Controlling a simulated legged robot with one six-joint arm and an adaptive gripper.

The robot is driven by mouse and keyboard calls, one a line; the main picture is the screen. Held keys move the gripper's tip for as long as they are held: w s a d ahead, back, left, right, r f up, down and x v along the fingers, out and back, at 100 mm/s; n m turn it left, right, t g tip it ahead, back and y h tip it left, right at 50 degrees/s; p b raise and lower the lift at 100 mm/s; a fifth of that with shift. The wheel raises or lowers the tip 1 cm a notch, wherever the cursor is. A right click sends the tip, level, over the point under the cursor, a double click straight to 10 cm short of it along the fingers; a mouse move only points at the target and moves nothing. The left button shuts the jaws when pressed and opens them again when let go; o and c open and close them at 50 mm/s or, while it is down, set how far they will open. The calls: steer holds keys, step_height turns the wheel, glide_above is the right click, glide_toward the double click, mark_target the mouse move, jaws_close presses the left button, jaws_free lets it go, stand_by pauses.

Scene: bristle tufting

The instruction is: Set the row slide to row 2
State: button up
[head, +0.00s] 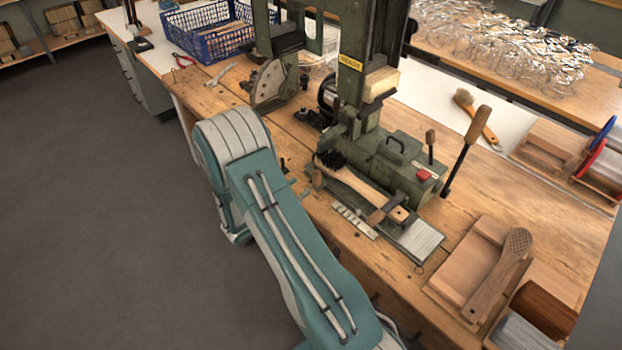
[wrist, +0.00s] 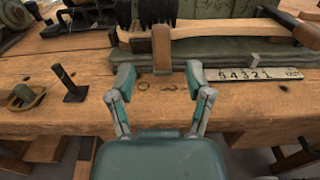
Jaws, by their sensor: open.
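The machine's slide carries a brush with black bristles (head: 331,159) and a pale wooden handle (head: 362,188). A numbered row scale (head: 354,220) lies along its front edge; in the wrist view the scale (wrist: 250,75) shows numbers 5 to 1. An upright brown tab (wrist: 161,48) stands at the slide's left end, below the bristles. My gripper (wrist: 160,78) is open, with one finger on each side of the tab's lower end in the picture; I cannot tell whether they touch it. Which row is set is not clear.
The green machine (head: 385,155) with a red button stands behind the slide. A lever (head: 468,145) rises on its right. A wooden tray (head: 475,265) with a brush body lies at the right. In the wrist view a black peg (wrist: 70,85) stands left of my gripper.

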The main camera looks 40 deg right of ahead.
steer(key=a, duration=0.5)
steer(key=shift+s, duration=0.2)
steer(key=s+a+r+m+g+y, duration=0.2)
steer(key=s+r+m+g+y, duration=0.2)
steer(key=s+r+m+y, duration=0.55)
steer(key=s+a+r+m+t+y, duration=0.8)
steer(key=s+a+r, duration=0.3)
steer(key=r, duration=0.5)
steer(key=shift+s+a+m, duration=0.15)
steer(key=shift+a+m, duration=0.7)
steer(key=shift+a, duration=0.25)
